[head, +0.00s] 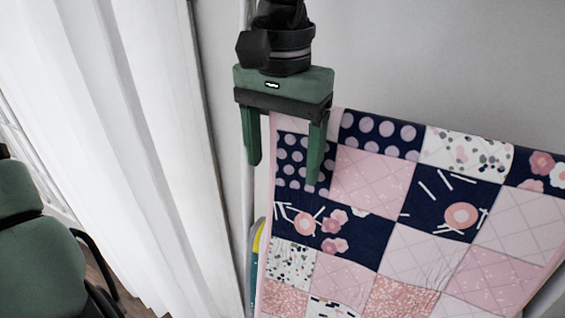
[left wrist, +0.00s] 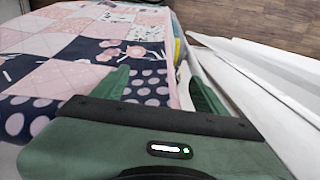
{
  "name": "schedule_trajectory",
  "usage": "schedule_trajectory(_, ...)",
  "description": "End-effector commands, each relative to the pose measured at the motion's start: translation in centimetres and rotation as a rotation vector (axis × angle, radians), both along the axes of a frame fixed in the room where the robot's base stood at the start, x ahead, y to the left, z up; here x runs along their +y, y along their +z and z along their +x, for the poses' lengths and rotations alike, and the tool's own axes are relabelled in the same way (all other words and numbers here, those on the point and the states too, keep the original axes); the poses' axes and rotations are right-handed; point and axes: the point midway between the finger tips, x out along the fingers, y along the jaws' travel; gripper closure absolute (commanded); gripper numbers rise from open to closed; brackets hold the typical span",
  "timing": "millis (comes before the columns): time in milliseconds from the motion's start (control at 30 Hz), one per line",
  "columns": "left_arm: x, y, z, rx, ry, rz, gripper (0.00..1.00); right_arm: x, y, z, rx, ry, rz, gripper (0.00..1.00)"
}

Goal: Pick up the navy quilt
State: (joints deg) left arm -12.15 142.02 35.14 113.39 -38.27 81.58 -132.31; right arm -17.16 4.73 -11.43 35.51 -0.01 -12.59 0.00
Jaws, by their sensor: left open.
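The navy quilt (head: 375,173) is a patchwork of navy, pink and white squares with dots and flowers. It hangs draped at the centre right of the head view and runs past the right and bottom edges. It also fills the upper left of the left wrist view (left wrist: 75,62). My left gripper (head: 284,165) is green, points down and is open at the quilt's upper left corner. One finger is in front of the quilt and the other is just beyond its left edge. In the left wrist view, the fingers (left wrist: 160,88) stand apart with the quilt's edge between them. My right gripper is not in view.
White curtains (head: 110,120) hang at the left. A grey wall (head: 430,60) is behind the quilt. A blue and yellow object (head: 257,250) is partly hidden beside the quilt's left edge. Wooden floor (left wrist: 240,22) shows beyond it in the left wrist view.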

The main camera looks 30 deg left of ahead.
Motion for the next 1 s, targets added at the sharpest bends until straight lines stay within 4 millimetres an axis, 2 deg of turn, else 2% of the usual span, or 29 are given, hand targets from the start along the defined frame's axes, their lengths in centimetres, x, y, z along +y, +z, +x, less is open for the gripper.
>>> schedule_trajectory(133, -0.01, -0.73, 0.0, 0.0, 0.0, -0.001, 0.27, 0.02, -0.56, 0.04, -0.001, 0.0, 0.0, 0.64)
schedule_trajectory(433, 0.0, -0.78, 0.0, 0.0, 0.0, 0.0, 0.27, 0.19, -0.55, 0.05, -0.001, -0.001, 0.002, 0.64)
schedule_trajectory(900, 0.01, -0.77, 0.0, 0.0, 0.0, 0.0, 0.91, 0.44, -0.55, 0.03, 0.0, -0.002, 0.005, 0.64)
schedule_trajectory(967, 0.01, -0.77, 0.0, 0.0, 0.0, 0.0, 1.0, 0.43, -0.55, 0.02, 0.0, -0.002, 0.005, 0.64)
schedule_trajectory(1000, 0.01, -0.77, 0.01, 0.0, 0.0, 0.0, 1.0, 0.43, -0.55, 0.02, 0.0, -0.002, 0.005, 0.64)
